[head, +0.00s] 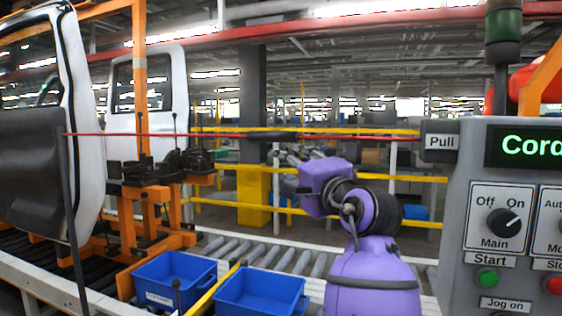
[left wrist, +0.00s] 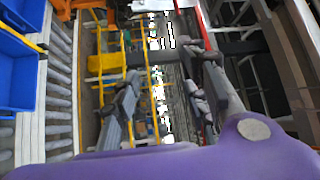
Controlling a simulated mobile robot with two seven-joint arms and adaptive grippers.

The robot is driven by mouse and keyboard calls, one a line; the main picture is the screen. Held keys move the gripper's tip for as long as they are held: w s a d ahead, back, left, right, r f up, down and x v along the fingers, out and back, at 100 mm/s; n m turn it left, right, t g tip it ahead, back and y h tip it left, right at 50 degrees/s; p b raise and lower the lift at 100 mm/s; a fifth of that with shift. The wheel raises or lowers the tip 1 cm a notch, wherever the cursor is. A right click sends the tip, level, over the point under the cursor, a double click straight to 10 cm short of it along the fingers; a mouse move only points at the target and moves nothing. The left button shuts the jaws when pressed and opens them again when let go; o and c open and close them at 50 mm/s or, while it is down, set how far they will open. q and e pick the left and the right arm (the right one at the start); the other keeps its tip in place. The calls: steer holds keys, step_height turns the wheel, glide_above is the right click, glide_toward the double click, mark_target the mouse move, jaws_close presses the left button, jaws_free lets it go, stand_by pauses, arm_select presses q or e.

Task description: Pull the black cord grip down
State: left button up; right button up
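The black cord grip (head: 272,136) sits on a taut red cord (head: 180,135) that runs level across the head view. My left gripper (head: 290,172) is just below the grip, in front of a yellow-railed background. In the left wrist view, my left gripper (left wrist: 170,72) has its two grey fingers wide apart with nothing held between them. The red cord (left wrist: 203,35) shows there near the right-hand finger. I cannot tell whether that finger touches the cord or the grip. My right gripper is in neither view.
A control box (head: 510,180) with a "Pull" label (head: 441,142) stands at the right. A white car door (head: 85,120) on an orange carrier (head: 125,215) stands at the left. Blue bins (head: 260,292) sit low in front of a roller conveyor (head: 285,260).

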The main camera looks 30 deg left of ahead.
arm_select(q)
steer(key=shift+v, duration=0.8)
steer(key=shift+a, duration=0.1)
